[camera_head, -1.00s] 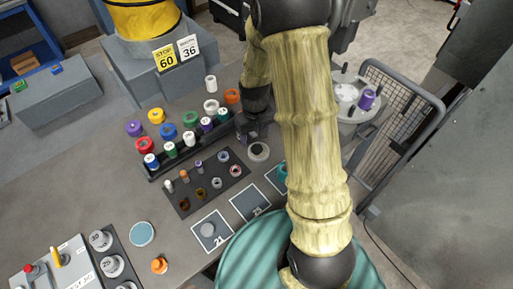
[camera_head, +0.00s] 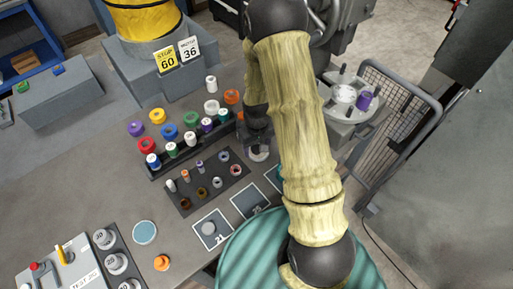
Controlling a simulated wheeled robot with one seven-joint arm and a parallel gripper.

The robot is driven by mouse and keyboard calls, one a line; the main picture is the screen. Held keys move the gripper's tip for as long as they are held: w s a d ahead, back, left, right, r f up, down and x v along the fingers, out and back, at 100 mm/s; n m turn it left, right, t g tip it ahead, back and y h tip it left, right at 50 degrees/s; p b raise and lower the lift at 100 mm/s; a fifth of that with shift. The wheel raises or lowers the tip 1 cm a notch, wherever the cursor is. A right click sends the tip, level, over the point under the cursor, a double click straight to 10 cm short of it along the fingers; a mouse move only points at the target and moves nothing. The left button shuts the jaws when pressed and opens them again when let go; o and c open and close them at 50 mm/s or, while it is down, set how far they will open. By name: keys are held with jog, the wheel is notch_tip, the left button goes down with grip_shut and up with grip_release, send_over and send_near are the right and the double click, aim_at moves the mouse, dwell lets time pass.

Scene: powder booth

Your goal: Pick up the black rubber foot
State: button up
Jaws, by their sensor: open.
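My gripper (camera_head: 257,149) is at the right end of the bench, pointing down over a small round pale-rimmed piece (camera_head: 259,155). The gripper is open and its fingers partly cover that piece. I cannot tell whether they touch it or what lies at its centre. I cannot make out the black rubber foot for certain; it may be hidden under the gripper or be among the small dark pieces.
A dark mat (camera_head: 222,195) with several small caps and rings lies left of my gripper. A black rack (camera_head: 160,171) with several coloured spools stands behind it. Framed squares (camera_head: 246,213) lie in front. A wire-mesh cart (camera_head: 405,120) stands at the right.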

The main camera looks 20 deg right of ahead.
jog(key=shift+f, duration=0.1)
dwell(0.4)
jog(key=shift+c, duration=0.4)
jog(key=c, duration=1)
jog(key=shift+r+b, duration=0.45)
jog(key=shift+b, duration=0.05)
jog(key=s, duration=0.1)
jog(key=s+d+b, duration=0.1)
jog(key=s+b, duration=0.1)
jog(key=s, duration=0.1)
jog(key=shift+d, duration=0.3)
notch_tip(320, 180, up, 14)
jog(key=shift+w+r+b, duration=0.1)
jog(key=shift+w+b, duration=0.05)
jog(key=shift+b, duration=0.2)
jog(key=shift+w+a, duration=0.1)
jog(key=shift+w, duration=0.05)
